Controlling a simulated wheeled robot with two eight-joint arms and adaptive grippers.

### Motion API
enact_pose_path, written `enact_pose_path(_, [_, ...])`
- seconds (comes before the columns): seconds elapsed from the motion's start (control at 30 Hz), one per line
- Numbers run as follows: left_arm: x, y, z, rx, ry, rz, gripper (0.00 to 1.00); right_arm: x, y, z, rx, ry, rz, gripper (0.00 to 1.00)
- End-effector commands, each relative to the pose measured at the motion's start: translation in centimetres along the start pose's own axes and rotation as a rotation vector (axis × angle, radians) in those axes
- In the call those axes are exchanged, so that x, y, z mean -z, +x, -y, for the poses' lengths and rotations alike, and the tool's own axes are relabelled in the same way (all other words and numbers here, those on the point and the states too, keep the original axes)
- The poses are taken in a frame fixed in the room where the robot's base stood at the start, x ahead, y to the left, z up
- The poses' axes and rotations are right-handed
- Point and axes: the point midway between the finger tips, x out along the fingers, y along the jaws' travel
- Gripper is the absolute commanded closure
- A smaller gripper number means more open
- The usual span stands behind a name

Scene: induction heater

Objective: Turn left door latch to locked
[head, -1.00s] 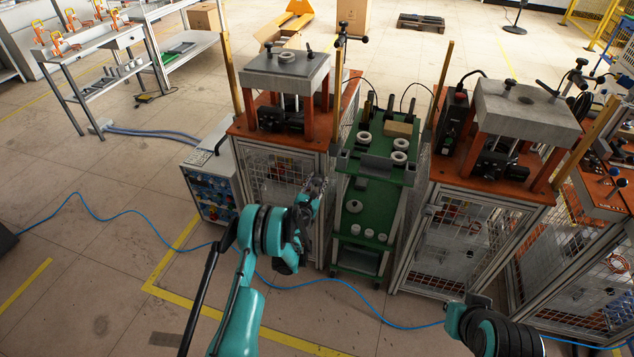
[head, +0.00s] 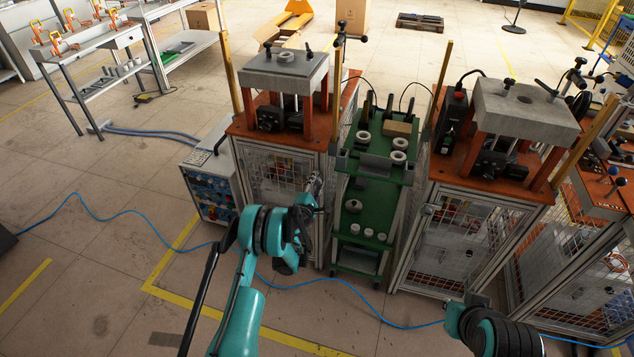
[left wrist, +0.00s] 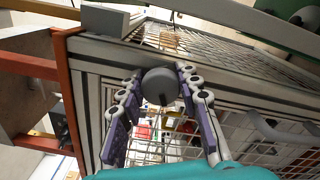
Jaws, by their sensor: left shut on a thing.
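The left door latch is a dark grey round knob (left wrist: 160,86) on the metal frame of the left cabinet door (head: 283,172). In the left wrist view my left gripper (left wrist: 158,80) has one jointed finger on each side of the knob and is shut on it. In the head view the left gripper (head: 317,187) is at the upper right part of that door, and the latch is hidden behind it. The latch's locked or unlocked state cannot be read. Of my right arm, only links show at the lower right; its gripper is not in view.
A green cart (head: 372,205) with white rings and cylinders stands just right of the left cabinet. A second cabinet (head: 460,240) with a mesh door is beyond it. A box with blue fronts (head: 213,190) stands to the left. A blue cable (head: 130,240) crosses the floor.

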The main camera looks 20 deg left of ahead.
Motion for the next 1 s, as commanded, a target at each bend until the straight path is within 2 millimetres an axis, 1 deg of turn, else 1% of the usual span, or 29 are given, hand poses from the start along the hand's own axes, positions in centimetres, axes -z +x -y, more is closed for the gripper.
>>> enact_pose_path(0.2, [-0.05,0.03,0.11,0.000,0.187,0.001,0.96,0.00,0.00,0.00,0.000,0.000,0.000,1.00])
enact_pose_path(0.5, [-0.04,0.02,0.20,0.000,0.375,0.001,0.96,0.00,0.00,0.00,0.000,0.000,0.000,1.00])
enact_pose_path(0.7, [-0.03,0.02,0.23,0.000,0.440,0.002,0.96,0.00,0.00,0.00,0.000,0.000,0.000,1.00])
enact_pose_path(1.0, [-0.03,0.01,0.25,0.000,0.468,0.002,0.96,0.00,0.00,0.00,0.000,0.000,0.000,1.00])
